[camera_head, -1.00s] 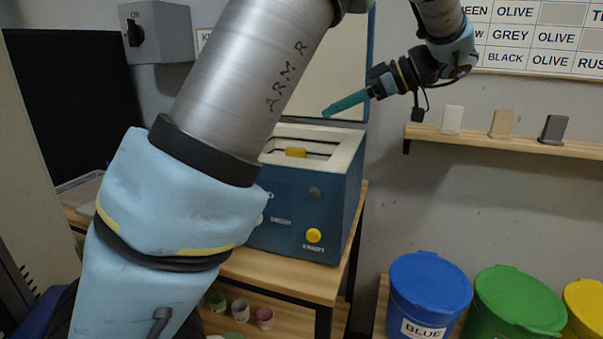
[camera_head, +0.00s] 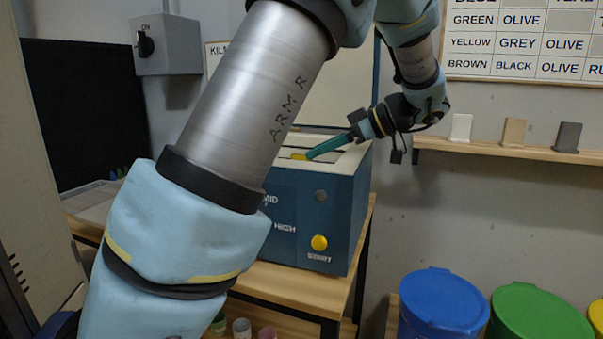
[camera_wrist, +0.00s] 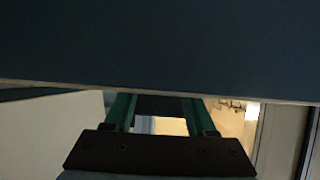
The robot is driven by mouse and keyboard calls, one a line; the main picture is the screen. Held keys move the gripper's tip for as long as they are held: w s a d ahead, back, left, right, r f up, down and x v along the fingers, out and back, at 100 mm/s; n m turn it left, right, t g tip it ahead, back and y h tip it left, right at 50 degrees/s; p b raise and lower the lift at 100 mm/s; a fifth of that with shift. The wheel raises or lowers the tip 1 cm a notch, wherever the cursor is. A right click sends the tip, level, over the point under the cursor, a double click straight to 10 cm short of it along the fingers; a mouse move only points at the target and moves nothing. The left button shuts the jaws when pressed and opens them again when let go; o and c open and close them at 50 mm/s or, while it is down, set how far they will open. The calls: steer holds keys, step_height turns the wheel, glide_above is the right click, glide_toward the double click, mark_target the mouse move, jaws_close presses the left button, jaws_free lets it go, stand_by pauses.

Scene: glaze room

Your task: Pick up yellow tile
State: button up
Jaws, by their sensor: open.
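The yellow tile (camera_head: 298,156) shows as a small yellow patch in the open top of the blue kiln (camera_head: 290,205). Most of the tile is hidden by the kiln's rim and my gripper. My gripper (camera_head: 312,154) has long green fingers. It slants down from the right, with its tips just right of the tile in the head view. Whether it touches the tile cannot be told. In the wrist view the two green fingers (camera_wrist: 157,112) stand apart, with a pale patch between them. The tile cannot be made out clearly there.
The kiln's lid (camera_head: 325,85) stands raised behind the opening. A dark blue surface (camera_wrist: 160,45) fills the top of the wrist view. A wall shelf (camera_head: 500,151) with several small tiles is at right. Blue (camera_head: 443,300) and green (camera_head: 540,312) bins stand below.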

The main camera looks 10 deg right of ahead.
steer(key=p+x, duration=0.1)
steer(key=x, duration=0.3)
steer(key=shift+a+r+p, duration=0.1)
steer(key=shift+a+p, duration=0.25)
steer(key=shift+a, duration=0.05)
steer(key=shift+w+a+f, duration=0.1)
steer(key=shift+a+f, duration=0.2)
jaws_close()
